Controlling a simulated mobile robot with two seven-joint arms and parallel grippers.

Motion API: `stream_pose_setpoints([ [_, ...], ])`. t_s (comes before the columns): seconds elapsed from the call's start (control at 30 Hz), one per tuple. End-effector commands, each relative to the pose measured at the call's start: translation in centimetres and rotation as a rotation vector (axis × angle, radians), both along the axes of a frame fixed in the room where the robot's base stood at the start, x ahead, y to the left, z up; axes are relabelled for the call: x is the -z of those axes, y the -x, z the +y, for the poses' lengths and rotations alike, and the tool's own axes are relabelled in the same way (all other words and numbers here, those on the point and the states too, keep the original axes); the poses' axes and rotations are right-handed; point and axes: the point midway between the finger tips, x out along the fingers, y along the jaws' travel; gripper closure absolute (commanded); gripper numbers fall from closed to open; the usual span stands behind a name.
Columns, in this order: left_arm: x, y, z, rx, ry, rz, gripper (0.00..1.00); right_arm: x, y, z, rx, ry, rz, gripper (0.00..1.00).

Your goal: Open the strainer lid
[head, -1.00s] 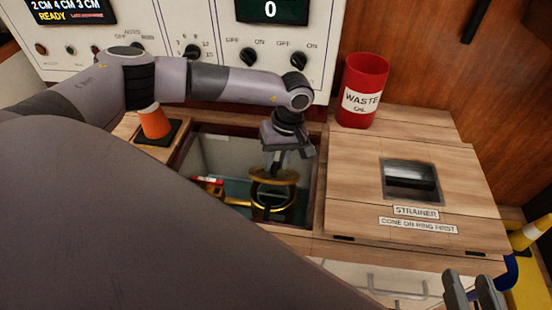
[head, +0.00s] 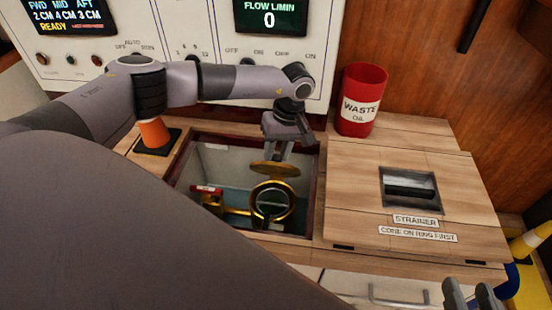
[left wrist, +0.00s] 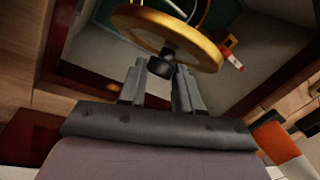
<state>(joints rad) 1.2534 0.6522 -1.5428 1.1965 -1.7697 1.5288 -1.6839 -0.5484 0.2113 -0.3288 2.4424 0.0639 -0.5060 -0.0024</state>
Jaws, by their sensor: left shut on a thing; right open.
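The brass strainer lid (head: 273,168) is a round disc held in the air above the open well in the wooden top. My left gripper (left wrist: 163,80) is shut on its small black knob (left wrist: 160,67); the lid also fills the upper middle of the left wrist view (left wrist: 200,48). Below it in the well, the round brass strainer body (head: 257,206) shows its open mouth, apart from the lid. In the head view my left gripper (head: 280,150) points down over the well. My right gripper (head: 470,294) is open and empty at the bottom right edge.
A wooden hatch (head: 350,190) labelled STRAINER, with a recessed dark handle, lies flat right of the well. A red waste oil bin (head: 361,85) stands behind it. A control panel (head: 210,80) rises behind.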

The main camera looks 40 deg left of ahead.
Motion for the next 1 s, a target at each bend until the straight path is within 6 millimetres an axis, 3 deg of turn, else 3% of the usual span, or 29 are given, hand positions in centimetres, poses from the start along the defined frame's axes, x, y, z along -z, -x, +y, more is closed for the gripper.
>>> stream_pose_setpoints([
  [0.3,0.1,-1.8,0.4,0.004,0.002,-0.019,1.00,-0.3,0.1,-0.2,0.002,0.010,-0.028,0.57],
  [0.87,0.2,-1.9,0.3,0.009,0.005,-0.015,1.00,-0.4,0.3,-0.3,0.000,0.017,-0.034,0.57],
  [0.9,0.2,-1.9,0.3,0.009,0.006,-0.014,0.57,-0.4,0.3,-0.3,0.000,0.018,-0.033,0.57],
  [0.93,0.2,-1.9,0.3,0.009,0.005,-0.014,0.47,-0.4,0.3,-0.3,0.000,0.017,-0.032,0.57],
  [1.0,0.2,-1.9,0.3,0.008,0.005,-0.012,0.43,-0.4,0.3,-0.3,0.000,0.017,-0.031,0.57],
])
